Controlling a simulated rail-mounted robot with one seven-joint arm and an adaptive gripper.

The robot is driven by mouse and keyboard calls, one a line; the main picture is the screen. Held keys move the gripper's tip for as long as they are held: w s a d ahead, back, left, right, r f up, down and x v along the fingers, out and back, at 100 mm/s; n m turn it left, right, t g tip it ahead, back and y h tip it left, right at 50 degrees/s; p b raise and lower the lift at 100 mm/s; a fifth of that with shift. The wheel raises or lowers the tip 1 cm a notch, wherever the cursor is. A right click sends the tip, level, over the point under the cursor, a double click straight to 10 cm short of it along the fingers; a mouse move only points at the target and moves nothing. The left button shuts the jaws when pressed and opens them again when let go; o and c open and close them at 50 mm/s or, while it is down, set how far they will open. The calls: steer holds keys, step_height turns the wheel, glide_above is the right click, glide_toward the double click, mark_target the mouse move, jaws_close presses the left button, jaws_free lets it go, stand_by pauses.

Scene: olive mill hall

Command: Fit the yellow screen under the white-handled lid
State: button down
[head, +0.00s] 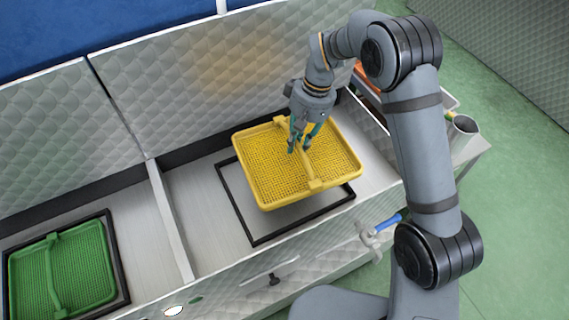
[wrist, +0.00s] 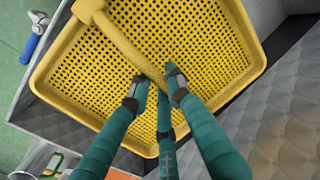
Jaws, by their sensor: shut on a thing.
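The yellow screen (head: 262,170) is a shallow perforated tray with a raised bar across its middle. My gripper (head: 299,147) is shut on that bar, and its teal fingers also show on it in the wrist view (wrist: 158,86). The screen appears raised and turned a little over a black square frame (head: 240,215) in the right bay, hiding much of it. A tall quilted panel (head: 215,85) stands upright behind this bay, with a small white piece (head: 221,6) above its top edge. I cannot tell whether that piece is the lid's handle.
A green screen (head: 70,270) lies within a black frame in the left bay. A divider (head: 170,222) separates the bays. A blue-handled valve or tool (head: 388,222) is at the front edge. A metal cup (head: 462,128) stands at the right end.

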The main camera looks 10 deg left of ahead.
mark_target(284, 153)
steer(key=shift+n, duration=0.4)
steer(key=a+f, duration=0.1)
steer(key=f, duration=0.1)
steer(key=a+f+b, duration=0.1)
steer(key=a+f, duration=0.1)
steer(key=f, duration=0.1)
steer(key=shift+a+f, duration=0.3)
steer(key=shift+a, duration=0.05)
steer(key=shift+f+b, duration=2.5)
steer(key=shift+f, duration=0.3)
steer(key=shift+f+b, duration=1.25)
steer(key=shift+f, duration=0.35)
steer(key=c, duration=1.7)
jaws_free()
steer(key=shift+o, duration=0.8)
steer(key=r, duration=0.4)
steer(key=w+d+r, duration=0.1)
steer(key=r, duration=0.3)
steer(key=d+r, duration=0.1)
steer(key=r, duration=0.2)
steer(key=shift+w+r, duration=0.25)
steer(key=shift+r, duration=0.15)
steer(key=shift+f, duration=0.1)
